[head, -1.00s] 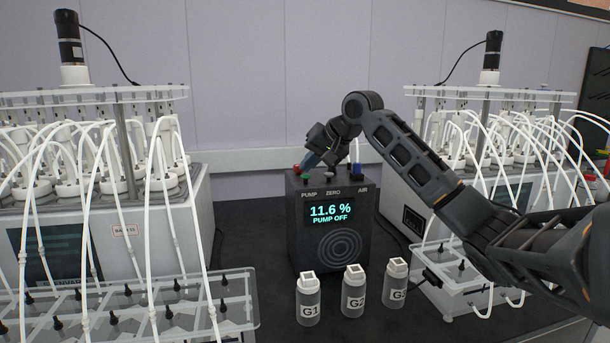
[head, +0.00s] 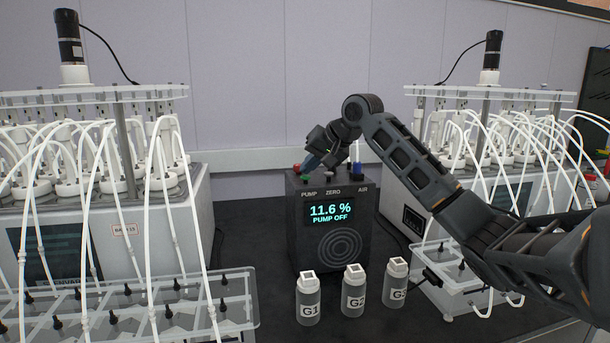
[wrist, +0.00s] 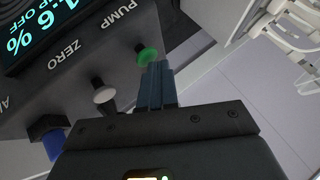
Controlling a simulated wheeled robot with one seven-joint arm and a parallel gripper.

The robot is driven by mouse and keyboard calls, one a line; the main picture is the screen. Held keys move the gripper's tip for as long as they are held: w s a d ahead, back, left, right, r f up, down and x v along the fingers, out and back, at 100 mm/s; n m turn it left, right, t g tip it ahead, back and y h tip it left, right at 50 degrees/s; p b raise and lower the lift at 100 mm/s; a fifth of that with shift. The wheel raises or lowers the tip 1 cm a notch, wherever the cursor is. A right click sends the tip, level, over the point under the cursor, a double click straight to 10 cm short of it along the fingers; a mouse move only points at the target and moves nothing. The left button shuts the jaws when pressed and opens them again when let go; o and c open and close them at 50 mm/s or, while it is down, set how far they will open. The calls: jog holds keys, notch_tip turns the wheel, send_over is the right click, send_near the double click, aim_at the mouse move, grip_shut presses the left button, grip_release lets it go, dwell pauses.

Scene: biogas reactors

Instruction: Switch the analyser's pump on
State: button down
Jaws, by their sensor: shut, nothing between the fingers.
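The analyser (head: 340,225) is a dark box in the middle of the bench. Its screen (head: 330,212) reads 11.6 % and PUMP OFF. A red part (head: 297,167) shows behind the green button.
Bottles G1 (head: 308,302), G2 (head: 353,295) and a third (head: 396,285) stand in front of the analyser. Reactor racks with white tubes stand at left (head: 110,220) and right (head: 490,150). Some dark bench (head: 250,225) is clear left of the analyser.

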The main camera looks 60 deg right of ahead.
aim_at(309, 176)
jog(key=shift+f, duration=0.25)
dwell(0.3)
jog(key=shift+r+p, duration=0.85)
jog(key=shift+r, duration=0.15)
notch_tip(309, 176, up, 5)
jog(key=p, duration=0.4)
jog(key=shift+f, duration=0.2)
jog(key=shift+r, duration=0.7)
